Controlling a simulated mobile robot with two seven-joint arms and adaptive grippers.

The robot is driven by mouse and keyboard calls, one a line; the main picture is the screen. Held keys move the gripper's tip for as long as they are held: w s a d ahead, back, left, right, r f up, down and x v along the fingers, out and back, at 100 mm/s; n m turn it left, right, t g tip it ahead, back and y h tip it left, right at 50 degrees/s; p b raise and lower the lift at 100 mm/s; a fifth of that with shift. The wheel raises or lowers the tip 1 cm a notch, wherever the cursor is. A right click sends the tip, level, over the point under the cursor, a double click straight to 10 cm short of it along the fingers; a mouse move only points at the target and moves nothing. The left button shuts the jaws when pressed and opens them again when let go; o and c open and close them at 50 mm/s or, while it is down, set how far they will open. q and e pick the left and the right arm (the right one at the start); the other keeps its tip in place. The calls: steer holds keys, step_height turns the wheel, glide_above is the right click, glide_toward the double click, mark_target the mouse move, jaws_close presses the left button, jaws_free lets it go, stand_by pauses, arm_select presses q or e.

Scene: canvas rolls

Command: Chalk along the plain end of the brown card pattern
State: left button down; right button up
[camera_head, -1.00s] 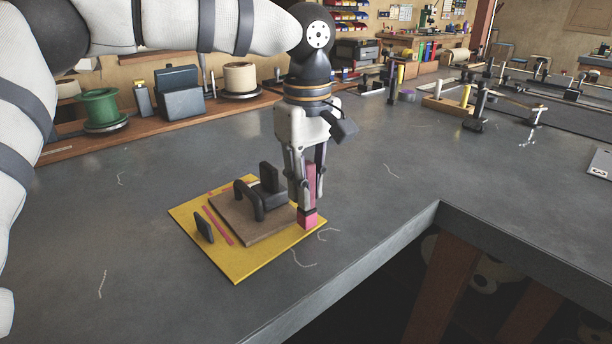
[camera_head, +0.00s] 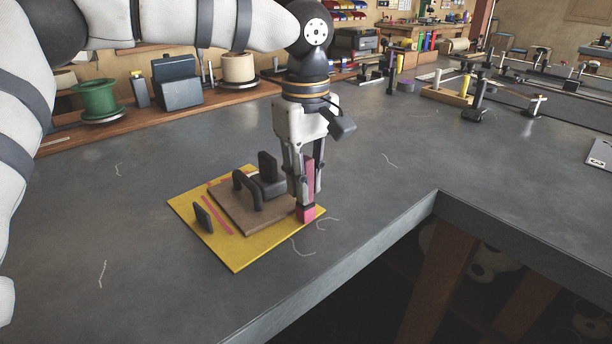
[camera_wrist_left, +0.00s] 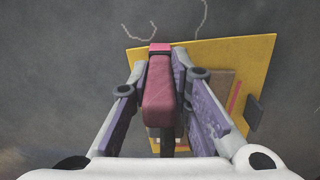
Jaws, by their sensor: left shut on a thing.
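The brown card pattern (camera_head: 245,222) lies on a yellow sheet (camera_head: 237,257) on the grey bench. A dark weight with an arched handle (camera_head: 247,188) sits on the pattern. A pink line (camera_head: 216,216) runs on the yellow beside the pattern's left side, with a shorter pink mark at the back left. My left gripper (camera_head: 306,202) is shut on a pink chalk stick (camera_head: 307,214), held upright at the pattern's right end. Whether the tip touches the yellow is unclear. In the left wrist view the chalk (camera_wrist_left: 159,85) sits between the fingers, partly hiding the sheet.
A small dark block (camera_head: 203,218) stands on the yellow sheet's left part. A wooden shelf with a green spool (camera_head: 98,98) and dark boxes runs along the back. The bench's front edge and inner corner lie near on the right. Bench left of the sheet is clear.

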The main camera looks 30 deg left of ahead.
arm_select(q)
steer(key=shift+w+a, duration=0.3)
steer(key=shift+a, duration=0.25)
stand_by(0.5)
steer(key=shift+s+a+r+p, duration=0.1)
steer(key=shift+s+a+p, duration=0.1)
steer(key=shift+s, duration=0.25)
steer(key=shift+s+a+p, duration=0.15)
steer(key=shift+s+a, duration=0.05)
steer(key=shift+s, duration=0.25)
steer(key=shift+s+a+f, duration=0.2)
steer(key=shift+s+a, duration=0.1)
steer(key=shift+s, duration=0.25)
steer(key=shift+s+a, duration=0.25)
steer(key=shift+s, duration=0.45)
steer(key=shift+s+a, duration=0.25)
steer(key=shift+s, duration=0.4)
